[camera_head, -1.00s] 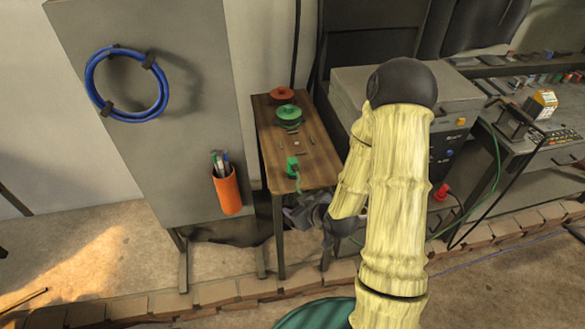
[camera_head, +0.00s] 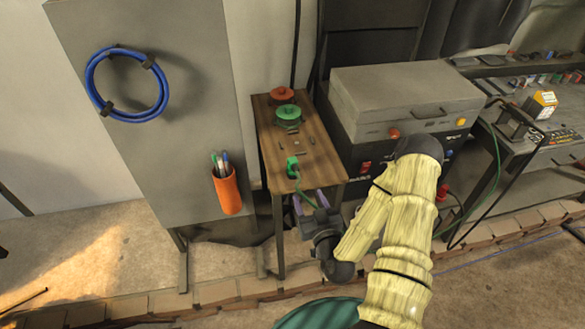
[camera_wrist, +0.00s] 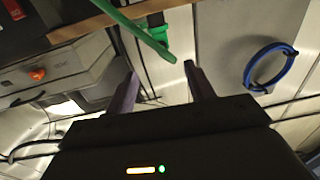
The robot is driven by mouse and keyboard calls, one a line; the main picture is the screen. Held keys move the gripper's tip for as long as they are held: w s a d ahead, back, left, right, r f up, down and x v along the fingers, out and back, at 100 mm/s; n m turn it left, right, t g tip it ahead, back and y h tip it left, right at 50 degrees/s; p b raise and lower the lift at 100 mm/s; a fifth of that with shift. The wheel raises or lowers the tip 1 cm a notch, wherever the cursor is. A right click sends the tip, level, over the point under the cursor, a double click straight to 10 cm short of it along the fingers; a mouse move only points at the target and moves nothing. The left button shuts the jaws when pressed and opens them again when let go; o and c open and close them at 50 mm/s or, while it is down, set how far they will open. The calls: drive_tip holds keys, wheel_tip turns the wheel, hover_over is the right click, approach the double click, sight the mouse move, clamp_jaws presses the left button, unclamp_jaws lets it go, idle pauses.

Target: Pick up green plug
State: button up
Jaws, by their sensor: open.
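The green plug (camera_head: 292,166) lies near the front end of the narrow wooden table (camera_head: 300,145), with a green cable running from it over the front edge. In the wrist view green parts show beyond the fingers: a slanting green strip, likely the cable (camera_wrist: 140,30), and an upright green piece, likely the plug (camera_wrist: 158,25). My gripper (camera_head: 310,202) is at the table's front edge, slightly right of the plug and apart from it. In the wrist view its two fingers (camera_wrist: 160,83) are spread with nothing between them.
Red (camera_head: 282,94) and green (camera_head: 287,112) spools stand at the table's back. A grey panel with a blue cable coil (camera_head: 127,84) and an orange pen holder (camera_head: 227,190) is to the left. A grey machine box (camera_head: 405,95) stands close on the right.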

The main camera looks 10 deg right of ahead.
drive_tip(key=shift+f, duration=0.1)
drive_tip(key=b, duration=1)
approach(291, 160)
drive_tip(key=w, duration=0.2)
drive_tip(key=w+f+p, duration=0.1)
drive_tip(key=w, duration=0.3)
drive_tip(key=shift+w+f, duration=0.1)
drive_tip(key=shift+f, duration=0.15)
drive_tip(key=shift+w+f, duration=0.1)
drive_tip(key=shift+w, duration=0.2)
drive_tip(key=shift+w+a+p, duration=0.15)
drive_tip(key=shift+w+p, duration=0.4)
drive_tip(key=shift+w, duration=0.7)
drive_tip(key=shift+w+a+p, duration=0.15)
drive_tip(key=shift+w+p, duration=0.35)
drive_tip(key=shift+w, duration=0.8)
